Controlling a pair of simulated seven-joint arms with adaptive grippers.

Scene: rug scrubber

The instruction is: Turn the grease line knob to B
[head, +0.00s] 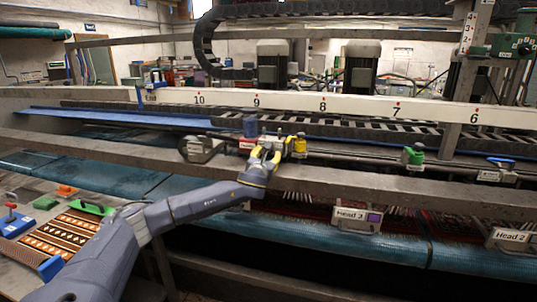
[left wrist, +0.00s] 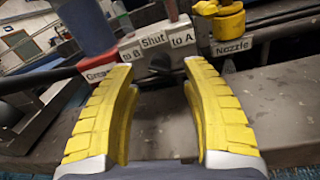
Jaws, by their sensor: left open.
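The grease line valve is a grey block (left wrist: 157,42) with labels reading "to B", "Shut" and "to A", seen at the top of the left wrist view. My left gripper (head: 266,154) is open and empty, just in front of the valve on the machine rail. In the left wrist view its yellow fingers (left wrist: 158,80) spread below the block, apart from it. My right gripper is out of view.
A blue cylinder (head: 250,127) stands on a red base labelled "Grease" (left wrist: 100,72), left of the valve. A yellow nozzle fitting (head: 299,146) stands to the right. A long grey beam (head: 380,185) runs in front, and a numbered white beam (head: 360,106) behind.

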